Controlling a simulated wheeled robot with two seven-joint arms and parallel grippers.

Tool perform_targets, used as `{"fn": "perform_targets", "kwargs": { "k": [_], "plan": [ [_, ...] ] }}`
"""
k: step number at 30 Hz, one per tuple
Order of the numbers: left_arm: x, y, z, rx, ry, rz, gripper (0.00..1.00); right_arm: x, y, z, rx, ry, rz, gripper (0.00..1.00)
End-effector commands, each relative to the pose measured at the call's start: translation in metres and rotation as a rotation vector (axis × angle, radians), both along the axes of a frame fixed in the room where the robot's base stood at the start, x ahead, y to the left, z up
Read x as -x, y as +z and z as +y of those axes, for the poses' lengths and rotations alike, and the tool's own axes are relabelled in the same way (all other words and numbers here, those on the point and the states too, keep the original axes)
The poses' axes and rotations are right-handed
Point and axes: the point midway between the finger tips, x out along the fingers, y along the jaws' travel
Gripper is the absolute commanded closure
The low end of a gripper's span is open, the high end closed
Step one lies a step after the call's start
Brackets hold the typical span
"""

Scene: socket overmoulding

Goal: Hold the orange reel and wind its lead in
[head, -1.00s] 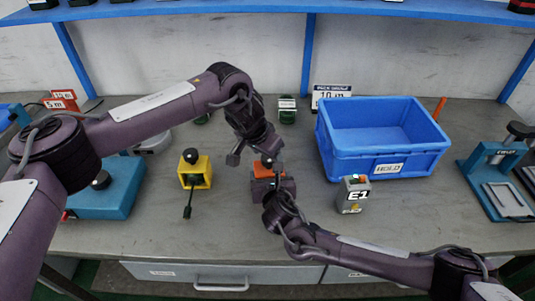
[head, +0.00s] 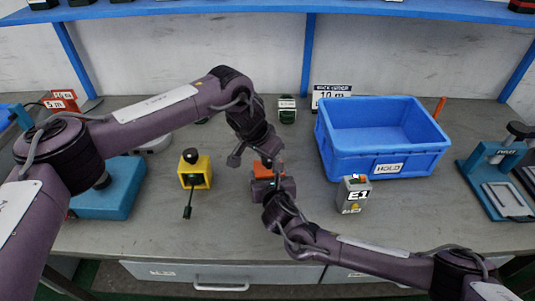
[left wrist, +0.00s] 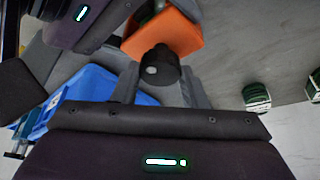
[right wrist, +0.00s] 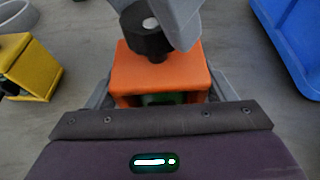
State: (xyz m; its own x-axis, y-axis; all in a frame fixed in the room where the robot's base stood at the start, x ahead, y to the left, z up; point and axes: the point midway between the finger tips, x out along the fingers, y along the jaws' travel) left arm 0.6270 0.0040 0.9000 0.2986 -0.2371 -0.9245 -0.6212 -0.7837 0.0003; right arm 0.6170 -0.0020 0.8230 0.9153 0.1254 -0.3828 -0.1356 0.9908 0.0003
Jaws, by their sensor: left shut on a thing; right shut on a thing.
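The orange reel (head: 268,170) is at the middle of the bench, a box-like body with a black knob on top. My right gripper (head: 272,185) holds the reel's body from the front; in the right wrist view its fingers flank the orange body (right wrist: 155,75). My left gripper (head: 270,160) is above the reel, shut on the black knob (left wrist: 160,68). In the right wrist view a grey left finger overlaps the knob (right wrist: 148,38). A green part shows inside the reel's open front. I cannot see the orange reel's lead.
A yellow reel (head: 201,171) with a dangling dark lead stands left. A blue HOLD crate (head: 390,165) and a grey E1 block (head: 354,195) stand right. Green-and-white spools (head: 287,111) stand behind. A teal press (head: 500,180) is at far right. The bench front is clear.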

Motion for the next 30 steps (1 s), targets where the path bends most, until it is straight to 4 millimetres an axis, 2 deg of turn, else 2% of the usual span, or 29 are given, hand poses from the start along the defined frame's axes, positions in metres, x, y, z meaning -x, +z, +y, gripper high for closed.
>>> {"fn": "perform_targets", "kwargs": {
  "k": [11, 30],
  "plan": [
    [-0.0019, 0.0001, 0.0018, 0.002, -0.210, 0.001, 0.84, 0.0000, -0.0001, -0.0003, 0.001, -0.001, 0.000, 0.54],
    [-0.0059, 0.0006, 0.0022, 0.000, -0.803, 0.001, 0.84, 0.0000, -0.0003, -0.0005, 0.000, -0.001, 0.000, 0.54]
  ]
}}
